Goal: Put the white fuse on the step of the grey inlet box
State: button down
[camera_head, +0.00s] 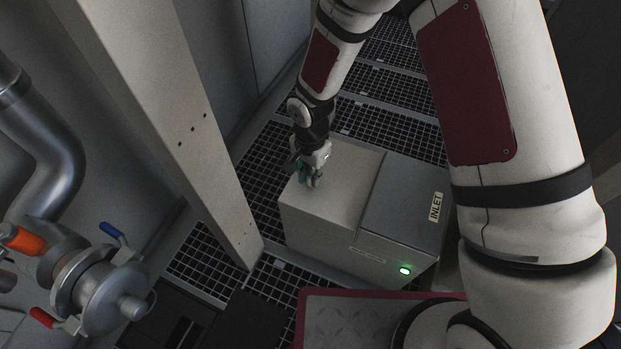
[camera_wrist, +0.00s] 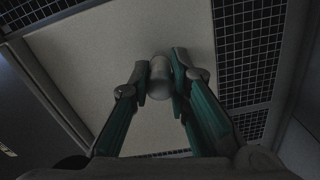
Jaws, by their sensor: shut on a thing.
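The grey inlet box (camera_head: 318,222) stands on the grated floor in the head view, with a pale step on its left and a darker raised part (camera_head: 405,205) labelled INLET on its right. My gripper (camera_head: 311,180) is over the left part of the step. In the wrist view my gripper (camera_wrist: 160,82) has its green-sided fingers closed on the white fuse (camera_wrist: 159,75), a pale rounded cylinder. The step's bare surface (camera_wrist: 100,65) lies behind the fuse. I cannot tell whether the fuse touches the step. In the head view the fuse is hidden by the fingers.
A green light (camera_head: 405,269) glows on the box's front. A beige post (camera_head: 175,120) stands left of the box. Pipework with a valve (camera_head: 100,295) is at the lower left. The rest of the step is clear.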

aim_at(310, 173)
jog(key=shift+f, duration=0.45)
jog(key=shift+f, duration=0.15)
jog(key=c, duration=1.5)
grip_release()
notch_tip(310, 173, up, 11)
jog(key=p, duration=0.4)
jog(key=shift+r, duration=0.65)
